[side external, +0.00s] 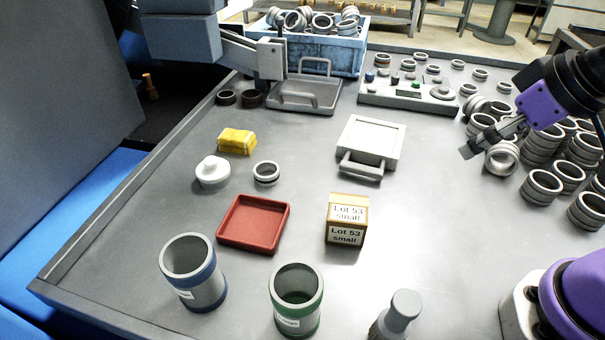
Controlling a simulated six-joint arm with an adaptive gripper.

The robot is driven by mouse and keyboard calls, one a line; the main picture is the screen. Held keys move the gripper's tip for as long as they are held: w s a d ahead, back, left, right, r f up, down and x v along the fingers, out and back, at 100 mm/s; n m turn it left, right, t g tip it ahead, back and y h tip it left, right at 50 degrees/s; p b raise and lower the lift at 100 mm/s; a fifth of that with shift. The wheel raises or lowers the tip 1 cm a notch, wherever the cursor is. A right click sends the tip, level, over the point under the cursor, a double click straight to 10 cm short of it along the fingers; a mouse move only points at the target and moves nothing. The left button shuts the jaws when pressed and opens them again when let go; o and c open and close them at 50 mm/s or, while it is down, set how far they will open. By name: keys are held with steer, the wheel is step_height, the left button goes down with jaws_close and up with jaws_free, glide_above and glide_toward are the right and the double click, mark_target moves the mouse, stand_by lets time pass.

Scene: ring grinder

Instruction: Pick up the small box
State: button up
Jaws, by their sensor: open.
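The small box (346,220) is an orange-brown carton with white labels reading "Lot 53 small". It stands on the grey table in the middle, right of a red tray. My gripper (470,150) is at the upper right, above the table and close to several metal rings. It is open, with nothing seen between its fingers. It is well apart from the box, up and to the right of it. Nothing hides the box's top or front.
A red tray (254,223), a blue-banded cup (195,275), a green-banded cup (297,302) and a grey knobbed post (397,315) surround the box. A white handled tray (370,143) lies behind it. Stacked rings (541,187) crowd the right. Table right of the box is clear.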

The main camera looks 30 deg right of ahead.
steer(key=n+g+y, duration=0.2)
steer(key=n+g, duration=0.1)
steer(key=n, duration=0.7)
glide_toward(350, 208)
steer(key=shift+w+d+f, duration=0.1)
steer(key=shift+w+f, duration=0.1)
steer(key=shift+f, duration=0.3)
steer(key=shift+w+d+f, duration=0.1)
steer(key=shift+w+f, duration=0.05)
steer(key=shift+f, duration=0.35)
steer(key=shift+y, duration=0.3)
steer(key=x, duration=0.5)
steer(key=shift+s+a, duration=0.1)
steer(key=shift+a, duration=0.15)
steer(key=x, duration=0.5)
steer(key=shift+f, duration=0.4)
steer(key=c, duration=1.3)
